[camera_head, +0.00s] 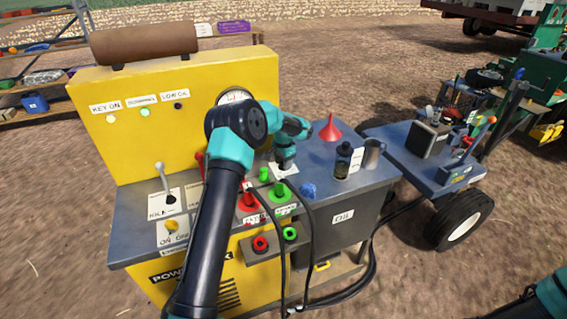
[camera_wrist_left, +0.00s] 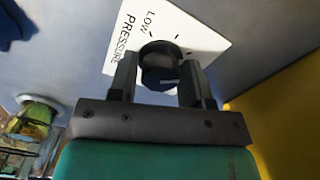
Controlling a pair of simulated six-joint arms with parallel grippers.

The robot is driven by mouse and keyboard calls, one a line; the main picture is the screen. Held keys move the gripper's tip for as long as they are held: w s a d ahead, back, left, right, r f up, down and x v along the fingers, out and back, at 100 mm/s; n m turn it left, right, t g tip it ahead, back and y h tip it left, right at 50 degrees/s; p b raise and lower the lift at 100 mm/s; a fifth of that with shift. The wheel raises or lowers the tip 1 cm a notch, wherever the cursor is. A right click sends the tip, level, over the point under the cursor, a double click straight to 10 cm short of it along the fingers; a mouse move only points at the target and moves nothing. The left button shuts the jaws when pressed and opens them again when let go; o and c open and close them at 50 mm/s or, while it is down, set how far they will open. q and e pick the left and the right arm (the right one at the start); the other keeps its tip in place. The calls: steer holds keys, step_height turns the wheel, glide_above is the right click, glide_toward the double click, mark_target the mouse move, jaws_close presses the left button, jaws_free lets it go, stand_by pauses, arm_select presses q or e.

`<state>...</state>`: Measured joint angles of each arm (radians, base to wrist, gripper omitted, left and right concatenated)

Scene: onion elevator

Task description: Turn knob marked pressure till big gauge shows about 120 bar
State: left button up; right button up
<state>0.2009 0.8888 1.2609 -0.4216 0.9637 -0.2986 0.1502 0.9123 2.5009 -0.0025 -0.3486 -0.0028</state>
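The black pressure knob (camera_wrist_left: 160,66) sits on a white card (camera_wrist_left: 190,32) marked LOW and PRESSURE in the left wrist view. My left gripper (camera_wrist_left: 160,76) has one finger on each side of the knob; whether they press on it cannot be told. In the head view my left gripper (camera_head: 285,163) points down at the grey bench top, over the white card (camera_head: 284,170), and hides the knob. The big gauge (camera_head: 234,96) is on the yellow panel, its lower part behind my left arm; its reading is too small to make out. My right gripper is out of view.
A red funnel (camera_head: 330,130), a dark bottle (camera_head: 342,160) and a metal mug (camera_head: 373,155) stand right of the gripper. Red (camera_head: 249,201) and green (camera_head: 279,192) couplings and black hoses are in front. A lever (camera_head: 164,185) stands at the left.

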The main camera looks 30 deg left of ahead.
arm_select(q)
steer(key=o, duration=0.3)
step_height(320, 180, up, 18)
steer(key=shift+f, duration=0.25)
stand_by(0.5)
stand_by(0.3)
